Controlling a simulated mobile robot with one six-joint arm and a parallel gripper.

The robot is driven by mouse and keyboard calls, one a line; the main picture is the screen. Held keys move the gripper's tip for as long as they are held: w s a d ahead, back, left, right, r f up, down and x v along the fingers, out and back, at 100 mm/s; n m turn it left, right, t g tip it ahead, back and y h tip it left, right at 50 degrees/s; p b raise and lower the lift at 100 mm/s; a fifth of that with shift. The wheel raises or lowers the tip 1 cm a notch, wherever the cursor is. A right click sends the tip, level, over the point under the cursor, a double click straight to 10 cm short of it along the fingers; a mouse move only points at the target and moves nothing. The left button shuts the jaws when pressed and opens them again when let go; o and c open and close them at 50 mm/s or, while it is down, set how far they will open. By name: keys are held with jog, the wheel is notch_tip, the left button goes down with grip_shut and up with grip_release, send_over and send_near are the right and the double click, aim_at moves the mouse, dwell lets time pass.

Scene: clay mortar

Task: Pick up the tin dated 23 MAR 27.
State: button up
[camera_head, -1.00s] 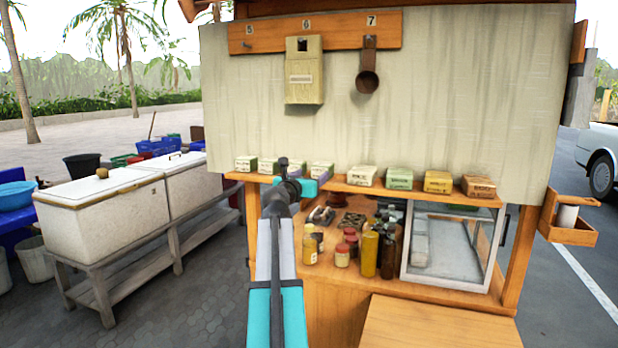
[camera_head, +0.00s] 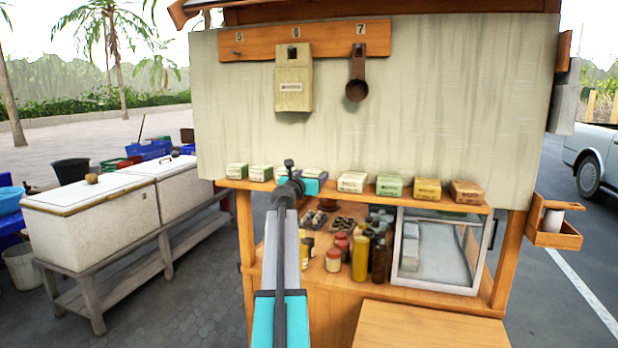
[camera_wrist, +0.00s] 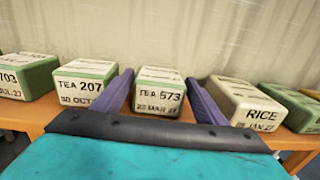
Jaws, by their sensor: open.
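A tin marked TEA 573 (camera_wrist: 158,92) stands upright on the wooden shelf in the wrist view. It has a pale top, a green edge and a printed date that seems to read 23 MAR 27; the day is blurred. My gripper (camera_wrist: 160,84) is open, with one purple finger on each side of this tin; I cannot tell whether they touch it. In the head view my gripper (camera_head: 303,181) is at the shelf, partly covering the tins there.
A tin marked TEA 207 (camera_wrist: 84,84) stands close on the left, and a RICE tin (camera_wrist: 242,103) close on the right. More tins line the shelf (camera_head: 330,188). A pale panel (camera_wrist: 170,30) rises behind. Jars (camera_head: 360,255) and a glass case (camera_head: 438,250) stand below.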

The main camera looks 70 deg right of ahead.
jog(key=shift+d, duration=0.95)
jog(key=c, duration=0.9)
jog(key=shift+a, duration=0.1)
jog(key=shift+a, duration=0.1)
jog(key=shift+s+a+p, duration=0.1)
jog(key=shift+a+p, duration=0.7)
jog(key=shift+a, duration=1.8)
jog(key=o, duration=1.2)
